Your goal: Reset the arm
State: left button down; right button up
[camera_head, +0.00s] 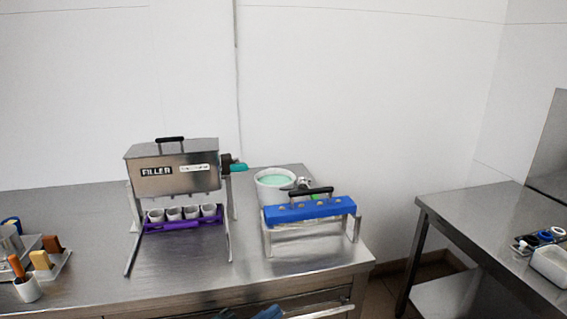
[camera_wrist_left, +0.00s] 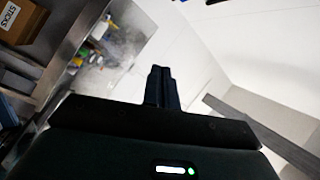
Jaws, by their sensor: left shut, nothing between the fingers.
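My left gripper (camera_wrist_left: 161,72) shows in the left wrist view as two dark fingers side by side, pressed together with nothing between them. Behind the fingers is a pale, tilted background of wall and floor, and no object touches them. In the head view I cannot clearly make out either gripper. My right gripper is in neither view.
In the head view a steel table carries a filler machine (camera_head: 172,178) over a purple rack (camera_head: 185,226) of white cups, a white bucket (camera_head: 273,190) and a blue-topped stand (camera_head: 310,211). A second steel table (camera_head: 470,216) stands right, across a floor gap. A cardboard box (camera_wrist_left: 20,20) shows in the wrist view.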

pick_arm(q)
jog(key=s+a+f+n+g+y, duration=0.1)
jog(key=s+a+f+n+y, duration=0.5)
jog(key=s+f+n, duration=0.2)
jog(key=s+a+f+n+g+y, duration=0.1)
jog(key=s+a+f+n+y, duration=0.5)
jog(key=s+f+n, duration=0.3)
jog(key=shift+s+n, duration=0.75)
jog(key=shift+n, duration=0.35)
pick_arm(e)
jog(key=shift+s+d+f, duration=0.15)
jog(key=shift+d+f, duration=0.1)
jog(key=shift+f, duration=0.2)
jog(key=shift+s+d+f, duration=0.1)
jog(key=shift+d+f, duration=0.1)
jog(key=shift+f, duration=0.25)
pick_arm(q)
jog(key=shift+w+a, duration=0.1)
jog(key=shift+w, duration=0.05)
